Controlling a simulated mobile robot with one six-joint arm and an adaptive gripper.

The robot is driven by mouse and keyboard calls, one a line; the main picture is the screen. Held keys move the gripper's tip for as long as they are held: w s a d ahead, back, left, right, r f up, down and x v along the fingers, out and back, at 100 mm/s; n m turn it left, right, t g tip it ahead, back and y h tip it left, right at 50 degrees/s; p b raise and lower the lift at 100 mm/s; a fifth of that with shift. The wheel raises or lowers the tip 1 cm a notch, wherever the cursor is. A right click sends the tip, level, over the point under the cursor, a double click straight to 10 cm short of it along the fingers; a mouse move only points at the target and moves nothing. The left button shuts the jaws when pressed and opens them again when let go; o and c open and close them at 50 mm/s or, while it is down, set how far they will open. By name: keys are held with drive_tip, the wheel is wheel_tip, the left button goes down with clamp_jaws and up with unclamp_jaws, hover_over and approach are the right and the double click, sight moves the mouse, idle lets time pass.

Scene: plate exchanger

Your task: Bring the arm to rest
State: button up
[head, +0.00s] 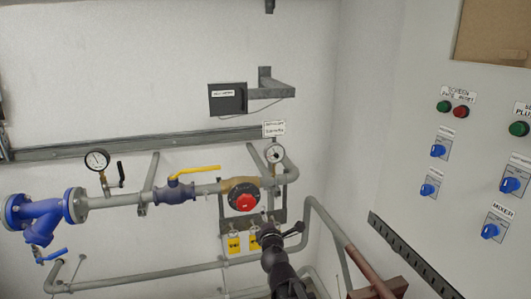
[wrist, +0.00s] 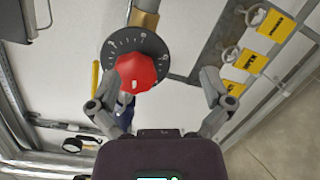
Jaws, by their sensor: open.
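My gripper (head: 280,228) is at the lower middle of the head view, in front of the pipework. In the wrist view my gripper (wrist: 161,82) has its two fingers spread wide with nothing held between them. A red knob on a black numbered dial (wrist: 136,70) shows ahead, close to the left finger in the picture. I cannot tell whether the finger touches it. In the head view the red knob (head: 245,202) sits on the pipe, up and left of my gripper.
Yellow tags (head: 235,244) hang on a rail beside my gripper. A yellow-handled valve (head: 178,193), a gauge (head: 97,160) and a blue strainer (head: 40,215) are on the pipe to the left. A control panel (head: 470,130) stands at the right. The upper wall is mostly bare.

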drive_tip(key=s+d+f+m+g+h+b, duration=0.2)
drive_tip(key=s+d+f+m+g+h, duration=0.15)
drive_tip(key=d+f+m, duration=0.5)
drive_tip(key=s+d+f+m+g+h+b, duration=0.25)
drive_tip(key=d+f+m+g+h, duration=0.2)
drive_tip(key=d+f+m, duration=0.35)
drive_tip(key=s+f+m+g+y+b, duration=0.4)
drive_tip(key=s+f+m+g+y, duration=0.2)
drive_tip(key=s+f+g, duration=0.3)
drive_tip(key=s+f+m, duration=0.1)
drive_tip(key=s, duration=0.3)
drive_tip(key=shift+s+d+f+g, duration=0.2)
drive_tip(key=shift+s+d+g, duration=0.1)
idle(1.2)
